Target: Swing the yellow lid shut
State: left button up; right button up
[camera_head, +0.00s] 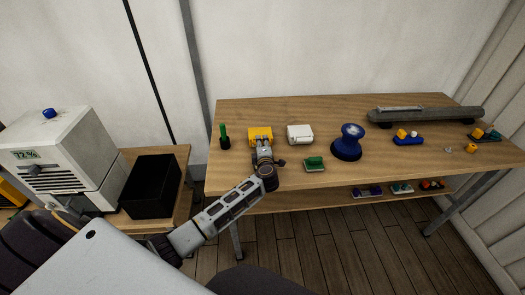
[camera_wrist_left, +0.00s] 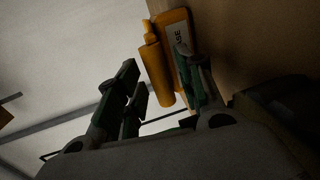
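A small yellow case (camera_head: 260,132) sits near the left end of the wooden table, just beyond my left gripper (camera_head: 263,153). In the left wrist view the yellow case (camera_wrist_left: 172,28) shows a flat panel with a white label reading "ASE" and a rounded yellow bar (camera_wrist_left: 155,72) beside it. My left gripper (camera_wrist_left: 160,75) is open there, with its green-padded fingers apart and the yellow bar between or just beyond them. I cannot tell whether they touch. How far the lid stands open is unclear. My right gripper is in neither view.
A white box (camera_head: 300,134) stands right of the yellow case, with a green block (camera_head: 314,164) in front. A blue round-headed object (camera_head: 348,143) is farther right. A dark cup with a green stick (camera_head: 224,138) stands left. A long grey bar (camera_head: 425,114) lies at the back right.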

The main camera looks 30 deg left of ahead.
pick_arm(q)
jog(key=shift+w+a+f, duration=0.15)
jog(key=shift+w+a, duration=0.05)
jog(key=shift+w, duration=0.1)
jog(key=shift+c, duration=0.3)
grip_shut()
jog(key=shift+r, duration=0.2)
jog(key=shift+w+r+p, duration=0.15)
jog(key=shift+r+p, duration=1.1)
jog(key=shift+p, duration=0.1)
jog(key=shift+w+a+r, duration=0.1)
jog(key=shift+r, duration=0.1)
jog(key=shift+p, duration=0.3)
